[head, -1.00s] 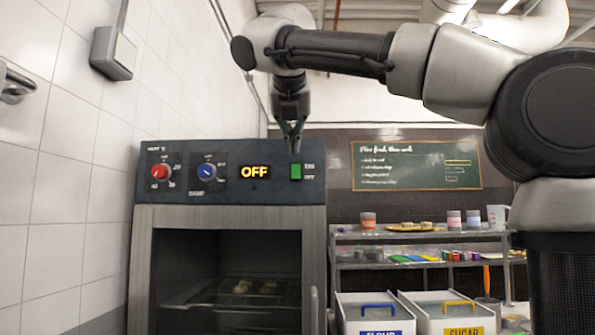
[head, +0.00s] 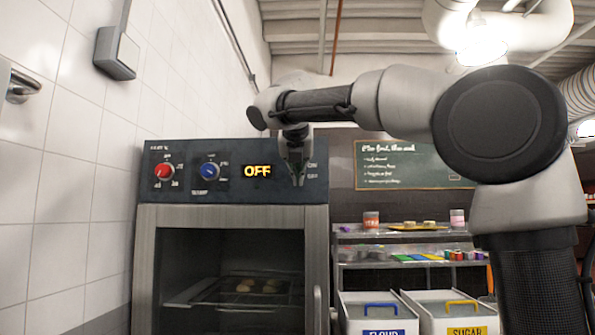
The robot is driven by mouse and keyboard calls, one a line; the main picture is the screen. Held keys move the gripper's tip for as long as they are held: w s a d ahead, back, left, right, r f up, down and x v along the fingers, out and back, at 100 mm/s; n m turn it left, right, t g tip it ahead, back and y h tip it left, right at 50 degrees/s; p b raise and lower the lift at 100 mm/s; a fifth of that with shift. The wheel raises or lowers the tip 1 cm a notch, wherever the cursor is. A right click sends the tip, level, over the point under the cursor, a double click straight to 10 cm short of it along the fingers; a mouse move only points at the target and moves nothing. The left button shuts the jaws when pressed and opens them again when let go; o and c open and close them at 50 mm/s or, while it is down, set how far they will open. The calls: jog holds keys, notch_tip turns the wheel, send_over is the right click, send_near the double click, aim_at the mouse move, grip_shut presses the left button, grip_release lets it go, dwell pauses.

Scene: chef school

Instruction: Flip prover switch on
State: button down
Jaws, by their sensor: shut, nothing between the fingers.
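The prover (head: 318,225) stands at the centre left, with a dark control panel (head: 228,190) on top. The panel has a red knob (head: 164,171), a blue knob (head: 209,171) and a lit display (head: 257,171) reading OFF. My gripper (head: 298,182) is shut and empty. It points down in front of the panel's right part, right of the display. The green switch is hidden behind it; I cannot tell whether the gripper touches it.
A tiled wall (head: 60,190) runs along the left, with a grey wall box (head: 117,53). To the right are a metal shelf rack (head: 410,232), a FLOUR bin (head: 375,305) and a SUGAR bin (head: 450,305). A chalkboard (head: 400,164) hangs behind.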

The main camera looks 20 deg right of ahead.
jog(key=shift+w+f, duration=0.15)
jog(key=shift+w, duration=0.1)
dwell(0.3)
jog(key=shift+r, duration=0.9)
